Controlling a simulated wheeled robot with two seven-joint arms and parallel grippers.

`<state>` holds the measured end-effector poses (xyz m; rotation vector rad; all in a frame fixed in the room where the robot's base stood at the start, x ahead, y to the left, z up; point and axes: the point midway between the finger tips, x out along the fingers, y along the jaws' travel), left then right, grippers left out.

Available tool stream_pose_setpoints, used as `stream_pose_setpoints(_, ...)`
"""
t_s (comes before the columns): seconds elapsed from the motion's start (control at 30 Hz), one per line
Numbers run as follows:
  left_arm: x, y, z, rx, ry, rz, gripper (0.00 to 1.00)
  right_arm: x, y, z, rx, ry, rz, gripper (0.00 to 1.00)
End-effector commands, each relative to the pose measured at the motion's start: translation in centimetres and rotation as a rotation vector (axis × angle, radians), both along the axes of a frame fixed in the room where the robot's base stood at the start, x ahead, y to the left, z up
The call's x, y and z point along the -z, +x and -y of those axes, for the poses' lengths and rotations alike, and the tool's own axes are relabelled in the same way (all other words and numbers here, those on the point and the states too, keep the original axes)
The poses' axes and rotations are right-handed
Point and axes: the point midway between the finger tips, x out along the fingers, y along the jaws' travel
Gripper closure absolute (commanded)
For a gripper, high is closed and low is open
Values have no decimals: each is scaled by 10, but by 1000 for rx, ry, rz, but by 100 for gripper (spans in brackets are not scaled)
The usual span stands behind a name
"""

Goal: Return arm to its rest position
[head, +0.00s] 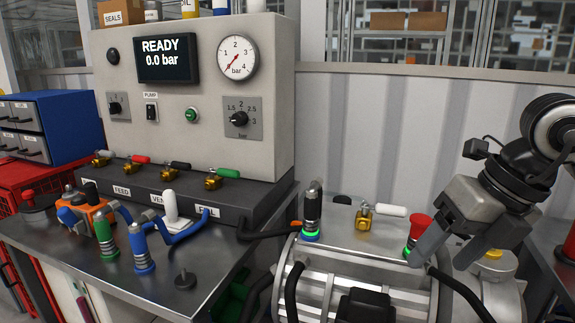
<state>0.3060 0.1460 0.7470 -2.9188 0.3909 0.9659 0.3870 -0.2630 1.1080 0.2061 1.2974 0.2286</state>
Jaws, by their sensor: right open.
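My right gripper (440,258) comes in from the right with its two grey fingers pointing down and apart. It is open, and I see nothing between the fingers. Its left finger overlaps the edge of a red-topped fitting (418,226) with a green ring; I cannot tell whether they touch. The wrist and lower arm of my right arm rise to the right edge of the head view. My left gripper is not in view.
Below the gripper is the drive unit (365,262), with a dark-topped fitting (312,210) and a white-handled brass valve (367,216). The test panel (190,90) reads READY, 0.0 bar. Hoses and colored fittings crowd the left bench (205,275). A red surface (569,245) lies right.

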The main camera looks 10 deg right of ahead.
Motion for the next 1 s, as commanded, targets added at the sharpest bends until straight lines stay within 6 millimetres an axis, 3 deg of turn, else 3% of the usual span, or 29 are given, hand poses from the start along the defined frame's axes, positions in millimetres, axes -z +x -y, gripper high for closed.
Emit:
stream_pose_setpoints(0.23, -2, 1, 0, 0, -1, 5, 64, 32, -17, -101, -248, 462, -121, 35)
stream_pose_setpoints(0.3, -1, 0, 0, 0, -1, 2, 64, 32, -27, -140, -295, 711, -170, 35)
stream_pose_setpoints(0.4, 0, -3, 0, 0, -1, -3, 64, 20, -32, -181, -250, 1138, -234, 35)
stream_pose_setpoints(0.47, 1, -4, 0, 0, 0, -7, 64, 12, -24, -192, -145, 1388, -263, 35)
stream_pose_setpoints(0.57, 2, -6, 0, 0, -1, -13, 64, 19, 4, -187, 164, 1742, -300, 35)
stream_pose_setpoints(0.67, 3, -7, 0, 0, -1, -15, 64, 65, 33, -163, 617, 1974, -333, 35)
stream_pose_setpoints(0.77, 3, -7, 0, 0, -1, -15, 64, 138, 42, -137, 1095, 2037, -370, 35)
stream_pose_setpoints(0.9, 3, -7, 0, 0, -1, -15, 64, 237, 15, -118, 1641, 1936, -445, 35)
stream_pose_setpoints(1.0, 3, -6, 0, 0, 0, -13, 64, 293, -18, -113, 1936, 1805, -508, 35)
